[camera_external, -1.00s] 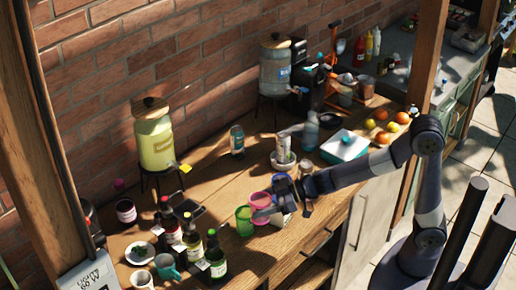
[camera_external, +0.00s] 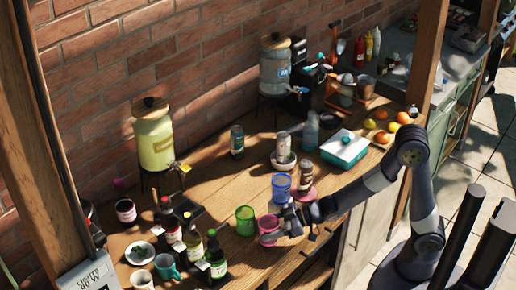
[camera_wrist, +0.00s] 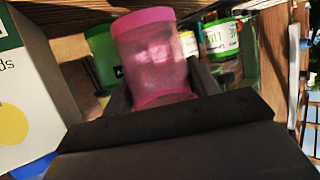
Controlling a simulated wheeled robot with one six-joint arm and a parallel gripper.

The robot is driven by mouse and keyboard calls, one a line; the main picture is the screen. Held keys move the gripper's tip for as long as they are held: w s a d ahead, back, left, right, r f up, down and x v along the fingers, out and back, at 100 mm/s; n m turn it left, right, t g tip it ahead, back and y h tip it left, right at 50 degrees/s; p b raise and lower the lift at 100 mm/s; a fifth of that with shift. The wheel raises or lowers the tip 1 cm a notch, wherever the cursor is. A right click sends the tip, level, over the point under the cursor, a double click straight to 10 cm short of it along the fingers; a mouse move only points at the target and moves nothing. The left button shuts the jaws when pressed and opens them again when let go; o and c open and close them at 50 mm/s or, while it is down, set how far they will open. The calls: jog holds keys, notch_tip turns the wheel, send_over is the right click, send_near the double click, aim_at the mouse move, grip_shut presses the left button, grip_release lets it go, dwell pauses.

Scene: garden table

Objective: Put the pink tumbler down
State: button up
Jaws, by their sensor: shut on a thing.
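The pink tumbler (camera_external: 268,230) is at the front edge of the wooden table in the outside view. My gripper (camera_external: 284,219) is shut on it from the right. In the wrist view the pink tumbler (camera_wrist: 150,62) stands between my dark fingers, a little tilted in the picture. I cannot tell whether its base touches the table. A green tumbler (camera_external: 245,220) stands close to its left, and shows behind it in the wrist view (camera_wrist: 103,52). A blue tumbler (camera_external: 281,184) stands farther back.
A brown-topped jar (camera_external: 305,174) stands by a pink disc (camera_external: 304,194) behind my gripper. Dark bottles (camera_external: 215,256) stand at the left. A white box (camera_wrist: 28,95) fills the wrist view's left side. Bare tabletop (camera_external: 215,190) lies behind the green tumbler.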

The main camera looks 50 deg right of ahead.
jog(key=shift+f, duration=0.95)
jog(key=shift+f, duration=0.1)
jog(key=shift+f+b, duration=0.15)
jog(key=shift+b, duration=0.2)
jog(key=o, duration=1)
jog(key=shift+r+p, duration=0.35)
jog(key=shift+p, duration=0.1)
jog(key=v, duration=1.2)
jog(key=shift+f, duration=0.15)
